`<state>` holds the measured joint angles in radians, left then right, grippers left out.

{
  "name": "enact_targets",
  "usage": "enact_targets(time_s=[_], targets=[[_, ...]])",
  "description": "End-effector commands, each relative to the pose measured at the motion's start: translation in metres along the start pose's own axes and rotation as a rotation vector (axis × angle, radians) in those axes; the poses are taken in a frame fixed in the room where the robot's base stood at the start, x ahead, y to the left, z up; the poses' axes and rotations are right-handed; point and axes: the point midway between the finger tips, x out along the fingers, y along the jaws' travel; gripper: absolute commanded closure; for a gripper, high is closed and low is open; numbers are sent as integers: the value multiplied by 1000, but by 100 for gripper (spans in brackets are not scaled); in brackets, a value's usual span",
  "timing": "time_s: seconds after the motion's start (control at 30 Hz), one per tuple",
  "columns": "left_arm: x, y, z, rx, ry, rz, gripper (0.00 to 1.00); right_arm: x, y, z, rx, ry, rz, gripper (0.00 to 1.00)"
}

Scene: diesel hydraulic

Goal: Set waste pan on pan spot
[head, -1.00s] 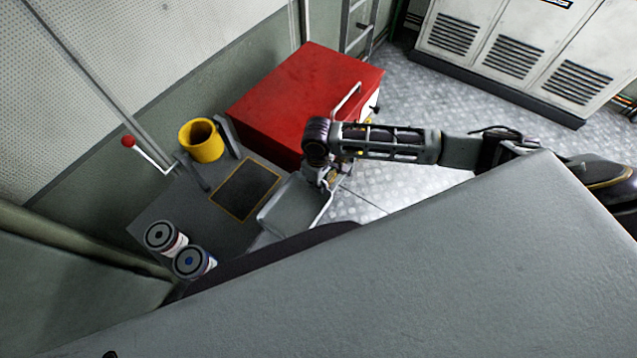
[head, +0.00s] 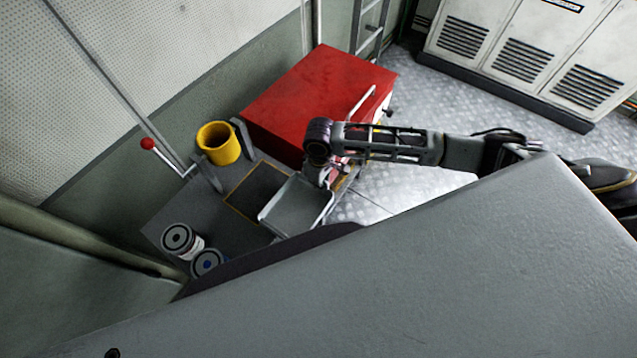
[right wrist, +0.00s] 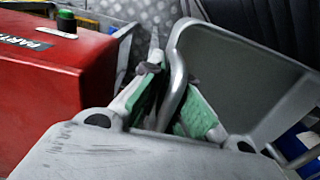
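The waste pan (head: 297,208), a shallow grey metal tray, hangs tilted over the right edge of the pan spot. The pan spot (head: 253,190) is a dark square with a yellow outline on the grey bench; the pan hides its right part. My right gripper (head: 326,180) is at the pan's far right side, its fingers small and partly hidden in the head view. My left gripper is not in view.
A red box (head: 318,98) stands close behind the pan. A yellow cup (head: 219,144) and a red-knobbed lever (head: 148,143) are at the bench's back left. Two cans (head: 180,240) stand at the front left. A large grey surface (head: 400,270) blocks the foreground.

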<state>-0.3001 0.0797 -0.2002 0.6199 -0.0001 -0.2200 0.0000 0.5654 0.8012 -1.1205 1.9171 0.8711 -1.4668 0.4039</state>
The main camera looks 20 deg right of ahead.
Motion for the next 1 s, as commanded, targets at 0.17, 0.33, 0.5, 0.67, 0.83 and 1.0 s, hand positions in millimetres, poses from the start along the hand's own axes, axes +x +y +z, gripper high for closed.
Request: enact_targets(time_s=[0.17,0.33,0.5,0.67,0.83,1.0], targets=[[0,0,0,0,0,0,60,-1,0,-4,-1,3,-1,100],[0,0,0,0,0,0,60,0,0,-9,0,2,-1,100],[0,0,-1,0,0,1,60,1,0,-19,0,3,-1,100],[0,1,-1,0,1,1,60,1,-1,-28,0,3,-1,100],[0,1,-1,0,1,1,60,2,0,-38,0,3,-1,100],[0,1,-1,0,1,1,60,3,0,-47,0,3,-1,100]])
